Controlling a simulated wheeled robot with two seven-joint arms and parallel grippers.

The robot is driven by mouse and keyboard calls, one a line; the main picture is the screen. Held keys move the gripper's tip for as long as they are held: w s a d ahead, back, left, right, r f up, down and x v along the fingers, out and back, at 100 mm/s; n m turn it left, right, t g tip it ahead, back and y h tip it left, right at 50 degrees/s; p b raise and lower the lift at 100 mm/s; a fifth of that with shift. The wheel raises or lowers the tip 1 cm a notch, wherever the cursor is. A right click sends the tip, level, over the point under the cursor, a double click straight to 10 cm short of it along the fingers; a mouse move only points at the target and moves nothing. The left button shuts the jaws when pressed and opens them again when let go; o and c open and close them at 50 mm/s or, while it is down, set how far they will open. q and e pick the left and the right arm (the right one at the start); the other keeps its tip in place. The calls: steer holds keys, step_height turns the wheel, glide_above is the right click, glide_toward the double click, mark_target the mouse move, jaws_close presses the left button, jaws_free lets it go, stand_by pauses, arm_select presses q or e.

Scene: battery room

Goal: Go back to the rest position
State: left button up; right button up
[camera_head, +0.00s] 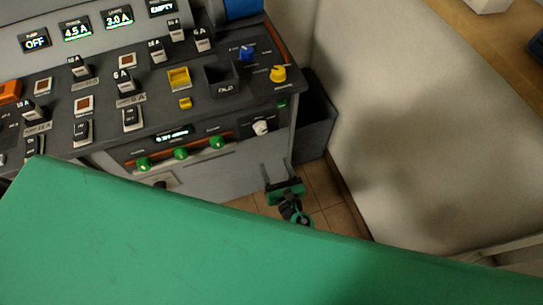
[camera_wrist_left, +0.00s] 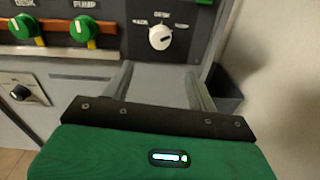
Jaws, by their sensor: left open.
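My left gripper (camera_head: 276,169) is below and in front of the lower right part of the control console (camera_head: 215,169), near the floor in the head view. Its two fingers stand apart with nothing between them. In the left wrist view the open fingers (camera_wrist_left: 159,72) point toward the grey console front, below a white knob (camera_wrist_left: 160,37). I cannot tell whether the fingertips touch the console. My right gripper is not in view.
The console carries several switches, green knobs (camera_head: 180,153), a blue knob (camera_head: 246,53) and a yellow knob (camera_head: 278,73). A dark open bin (camera_head: 316,122) stands at its right. A pale wall (camera_head: 430,120) closes the right side. Tiled floor (camera_head: 327,187) shows between.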

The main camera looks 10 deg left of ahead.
arm_select(q)
steer(key=shift+s+d, duration=0.2)
steer(key=shift+s, duration=0.1)
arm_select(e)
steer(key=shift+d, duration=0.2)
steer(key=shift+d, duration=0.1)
